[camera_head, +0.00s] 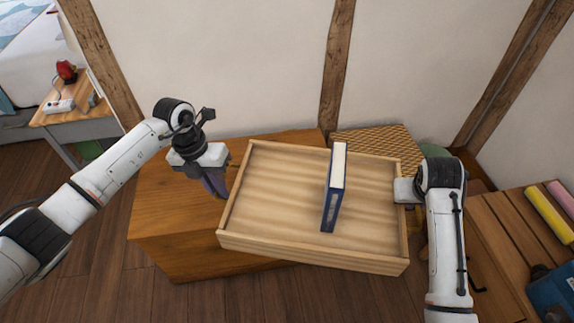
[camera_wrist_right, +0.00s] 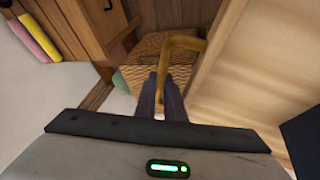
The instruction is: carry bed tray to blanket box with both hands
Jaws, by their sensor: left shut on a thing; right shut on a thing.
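The bed tray (camera_head: 275,215) is a light wood tray with low walls, held between my two grippers. A blue book (camera_head: 333,195) stands on edge in it. The blanket box (camera_head: 165,225), orange-brown wood, lies below and to the left; the tray's left part overlaps it in the head view. My left gripper (camera_head: 217,187) is shut at the tray's left side; its handle there is hidden. My right gripper (camera_head: 404,192) is shut at the right side. In the right wrist view, its dark fingers (camera_wrist_right: 161,98) close on the tray's brass handle (camera_wrist_right: 183,44), beside the tray wall (camera_wrist_right: 222,55).
A wicker basket (camera_head: 380,138) stands behind the tray, by the wall. A wooden bench (camera_head: 510,235) at the right carries yellow and pink rolls (camera_head: 550,215). A bedside table (camera_head: 75,115) with a red object stands far left. Timber posts line the wall.

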